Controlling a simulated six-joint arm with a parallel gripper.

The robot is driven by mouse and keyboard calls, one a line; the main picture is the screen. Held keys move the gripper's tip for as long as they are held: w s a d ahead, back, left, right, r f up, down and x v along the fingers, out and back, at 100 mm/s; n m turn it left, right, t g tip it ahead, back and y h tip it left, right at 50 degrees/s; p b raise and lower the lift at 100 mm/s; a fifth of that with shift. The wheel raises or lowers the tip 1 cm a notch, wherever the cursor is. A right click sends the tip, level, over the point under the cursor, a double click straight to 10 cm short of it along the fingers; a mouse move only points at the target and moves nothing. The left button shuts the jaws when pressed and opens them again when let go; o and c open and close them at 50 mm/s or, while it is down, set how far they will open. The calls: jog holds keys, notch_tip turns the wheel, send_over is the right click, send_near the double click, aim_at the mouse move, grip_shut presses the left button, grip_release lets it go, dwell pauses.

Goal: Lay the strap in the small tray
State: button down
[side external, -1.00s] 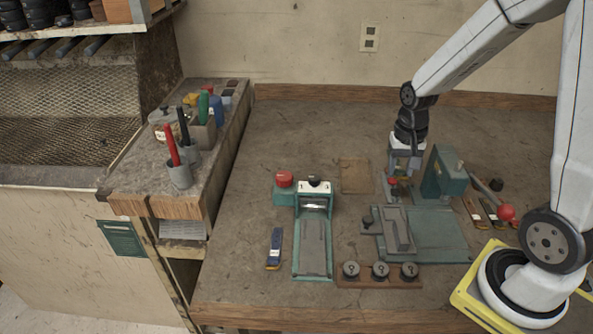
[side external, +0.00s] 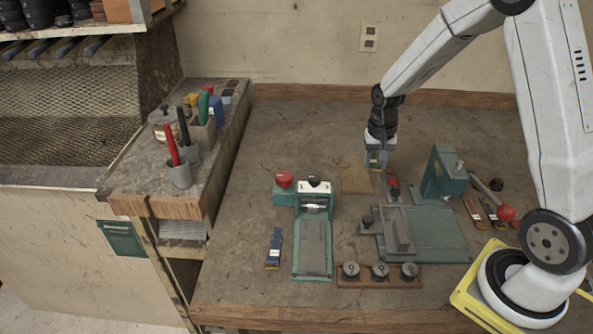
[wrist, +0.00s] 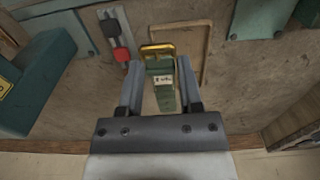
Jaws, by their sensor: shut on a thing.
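My gripper (side external: 376,166) is shut on the strap (wrist: 164,98), a short green piece with a white label and a yellow metal buckle at its far end. The wrist view shows it between my two grey fingers (wrist: 156,72). In the side view the strap is too small to make out clearly. The small tray (side external: 354,176) is a flat tan square with a thin rim on the bench. My gripper is above the bench by the tray's right edge. In the wrist view the tray's rim (wrist: 207,52) shows beyond the strap, partly hidden by it.
A red-and-grey fixture (side external: 393,187) stands just right of the tray. A green press (side external: 443,172) with a red-knobbed lever is further right. A green device with a red button (side external: 285,179) stands left of the tray. Open bench lies behind the tray.

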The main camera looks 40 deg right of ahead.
send_over(356, 184)
jog(key=shift+s+f, duration=0.15)
jog(key=shift+f, duration=1.3)
jog(key=shift+s+f, duration=0.1)
jog(key=shift+f, duration=1.3)
jog(key=shift+w+d+f, duration=0.1)
jog(key=shift+w+f, duration=0.15)
jog(key=shift+f, duration=1.6)
jog(key=shift+f, duration=0.15)
jog(key=shift+c, duration=1.3)
grip_release()
notch_tip(356, 184, up, 12)
jog(key=shift+r, duration=0.2)
